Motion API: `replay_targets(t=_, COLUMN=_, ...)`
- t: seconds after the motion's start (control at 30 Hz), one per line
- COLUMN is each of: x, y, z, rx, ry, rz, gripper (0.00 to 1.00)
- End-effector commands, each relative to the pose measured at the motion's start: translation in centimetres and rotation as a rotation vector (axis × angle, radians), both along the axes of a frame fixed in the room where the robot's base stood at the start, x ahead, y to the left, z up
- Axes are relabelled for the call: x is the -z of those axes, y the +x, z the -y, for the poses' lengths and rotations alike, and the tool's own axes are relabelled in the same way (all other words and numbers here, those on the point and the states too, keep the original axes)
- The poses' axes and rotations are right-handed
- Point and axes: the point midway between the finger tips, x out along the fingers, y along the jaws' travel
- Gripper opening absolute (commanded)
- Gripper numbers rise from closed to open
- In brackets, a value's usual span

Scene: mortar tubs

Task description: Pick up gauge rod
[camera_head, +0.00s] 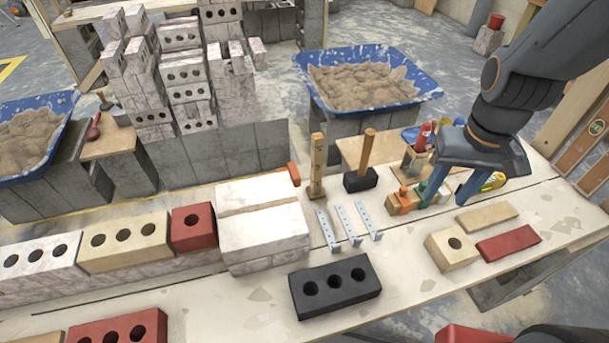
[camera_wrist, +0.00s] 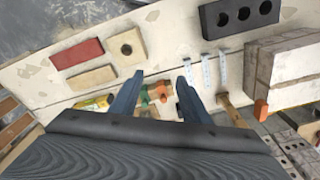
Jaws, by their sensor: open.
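The gauge rod (camera_head: 318,165) looks like the upright pale wooden stick with dark marks, standing on the bench right of the white block stack. In the wrist view a wooden piece that appears to be the rod (camera_wrist: 232,110) lies to the right of my fingers, partly cut off by the gripper body. My gripper (camera_head: 444,201) is open, with two blue fingers pointing down over the right part of the bench, well to the right of the rod. In the wrist view the gripper (camera_wrist: 160,80) has nothing held between its fingers; orange and green pieces show beyond them.
A mallet (camera_head: 364,165) stands head-down just right of the rod. Metal ties (camera_head: 346,225) lie in front of it. An orange block (camera_head: 293,174) is close on its left by the white block stack (camera_head: 264,225). A black brick (camera_head: 334,287) lies nearer the front.

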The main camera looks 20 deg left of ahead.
Motion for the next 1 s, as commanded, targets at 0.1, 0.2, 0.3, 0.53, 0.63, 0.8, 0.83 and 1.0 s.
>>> replay_targets(t=0.1, x=0.1, y=3.7, z=-5.1, rx=-0.135, ry=0.007, rz=0.055, gripper=0.42)
replay_targets(t=0.2, x=0.9, y=6.3, z=-10.0, rx=-0.247, ry=0.017, rz=0.112, gripper=0.42)
replay_targets(t=0.3, x=1.9, y=8.1, z=-14.5, rx=-0.339, ry=0.028, rz=0.163, gripper=0.42)
replay_targets(t=0.53, x=4.2, y=9.8, z=-23.3, rx=-0.502, ry=0.054, rz=0.254, gripper=0.42)
replay_targets(t=0.63, x=5.3, y=9.8, z=-26.5, rx=-0.563, ry=0.064, rz=0.288, gripper=0.42)
replay_targets(t=0.8, x=3.4, y=11.1, z=-27.7, rx=-0.506, ry=0.081, rz=0.305, gripper=0.42)
replay_targets(t=0.83, x=3.2, y=11.2, z=-27.8, rx=-0.496, ry=0.083, rz=0.305, gripper=0.42)
replay_targets(t=1.0, x=2.3, y=11.9, z=-28.2, rx=-0.454, ry=0.094, rz=0.303, gripper=0.42)
